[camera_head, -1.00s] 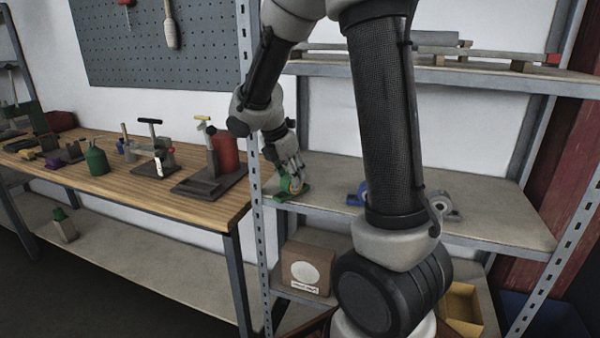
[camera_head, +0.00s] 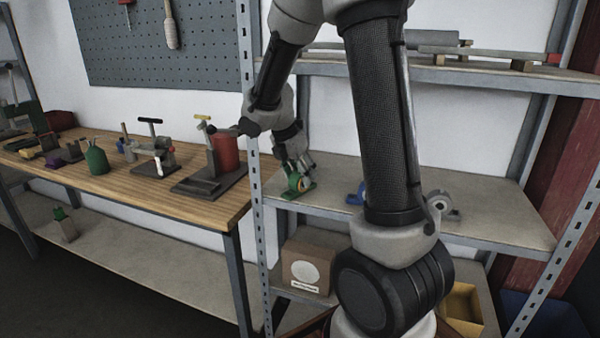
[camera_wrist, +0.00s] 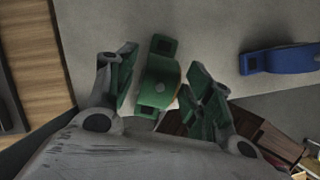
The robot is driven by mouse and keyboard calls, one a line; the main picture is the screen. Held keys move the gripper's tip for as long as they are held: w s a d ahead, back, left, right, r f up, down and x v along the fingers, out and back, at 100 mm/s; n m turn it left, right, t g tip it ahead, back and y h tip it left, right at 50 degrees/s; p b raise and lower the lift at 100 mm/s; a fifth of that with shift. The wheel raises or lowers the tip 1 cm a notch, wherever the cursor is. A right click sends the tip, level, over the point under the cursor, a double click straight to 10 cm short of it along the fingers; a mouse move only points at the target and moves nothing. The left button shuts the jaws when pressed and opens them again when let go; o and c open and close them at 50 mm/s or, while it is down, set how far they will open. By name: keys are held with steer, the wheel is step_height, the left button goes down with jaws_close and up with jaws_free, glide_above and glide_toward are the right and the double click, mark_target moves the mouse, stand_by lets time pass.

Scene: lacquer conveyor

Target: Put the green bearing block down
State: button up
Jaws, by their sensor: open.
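The green bearing block (camera_head: 294,183) sits on the middle shelf of the metal rack, near its left end. In the wrist view the block (camera_wrist: 158,78) lies between my two fingers, with a gap at least on the right side. My gripper (camera_head: 297,172) is open and just above and around the block in the head view. Its fingertips also show in the wrist view (camera_wrist: 160,80), with green finger pads.
A blue bearing block (camera_wrist: 282,60) lies to the right on the same shelf (camera_head: 480,200). A grey bearing block (camera_head: 441,203) stands further right. The wooden workbench (camera_head: 130,182) is to the left, past the rack's upright post (camera_head: 256,150). Shelf between the blocks is bare.

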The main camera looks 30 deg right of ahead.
steer(key=v, duration=1.2)
steer(key=shift+r, duration=0.15)
steer(key=s+m+t+y, duration=0.3)
steer(key=s+m+y, duration=0.1)
steer(key=s+m, duration=1.7)
steer(key=shift+s+a+r, duration=0.4)
steer(key=shift+s+r, duration=0.05)
steer(key=shift+s, duration=0.3)
